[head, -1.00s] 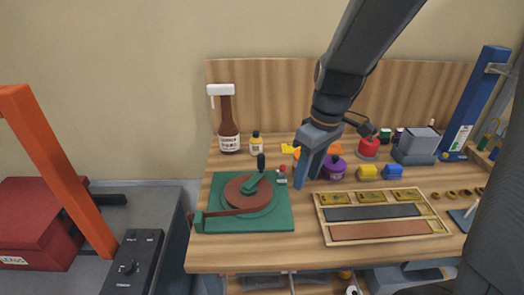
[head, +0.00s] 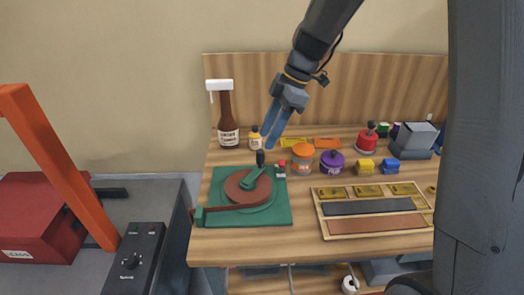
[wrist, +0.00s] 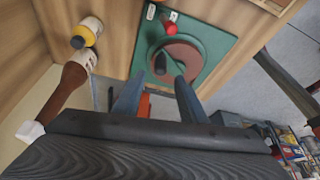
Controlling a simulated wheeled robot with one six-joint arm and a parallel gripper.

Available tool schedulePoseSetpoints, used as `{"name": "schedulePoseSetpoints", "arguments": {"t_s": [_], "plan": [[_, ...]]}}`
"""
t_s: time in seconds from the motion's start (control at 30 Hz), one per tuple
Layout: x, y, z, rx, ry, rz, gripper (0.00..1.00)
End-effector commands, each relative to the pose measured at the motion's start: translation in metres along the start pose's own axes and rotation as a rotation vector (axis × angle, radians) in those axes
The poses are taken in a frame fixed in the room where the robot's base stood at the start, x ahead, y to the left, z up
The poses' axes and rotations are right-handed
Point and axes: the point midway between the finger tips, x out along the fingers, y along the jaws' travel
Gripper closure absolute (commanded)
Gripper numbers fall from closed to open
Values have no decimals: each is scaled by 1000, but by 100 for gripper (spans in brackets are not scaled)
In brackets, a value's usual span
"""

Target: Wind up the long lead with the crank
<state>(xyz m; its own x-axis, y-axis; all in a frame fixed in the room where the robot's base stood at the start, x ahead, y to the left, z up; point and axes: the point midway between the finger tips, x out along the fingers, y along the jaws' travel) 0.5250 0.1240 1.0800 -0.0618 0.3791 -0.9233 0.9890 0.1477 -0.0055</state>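The crank (head: 256,180) is a green arm with an upright black knob (head: 260,157), set on a reddish-brown disc (head: 237,187) on a green base plate (head: 278,212). My gripper (head: 270,140) is above and behind the knob, pointing down. In the wrist view its fingers (wrist: 160,78) are apart and empty. The knob (wrist: 160,64) appears between and beyond the fingertips, with no visible contact.
An orange-lidded jar (head: 303,157), purple jar (head: 332,163) and wooden tray (head: 325,233) lie right.

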Motion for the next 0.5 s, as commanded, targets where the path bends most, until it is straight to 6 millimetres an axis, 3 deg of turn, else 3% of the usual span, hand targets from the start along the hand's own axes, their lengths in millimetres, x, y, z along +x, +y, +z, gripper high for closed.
{"name": "schedulePoseSetpoints", "arguments": {"t_s": [0.3,0.5], "plan": [[47,-2,0,5,-1,-4,62],[64,-1,1,5,-1,-1,62]]}}
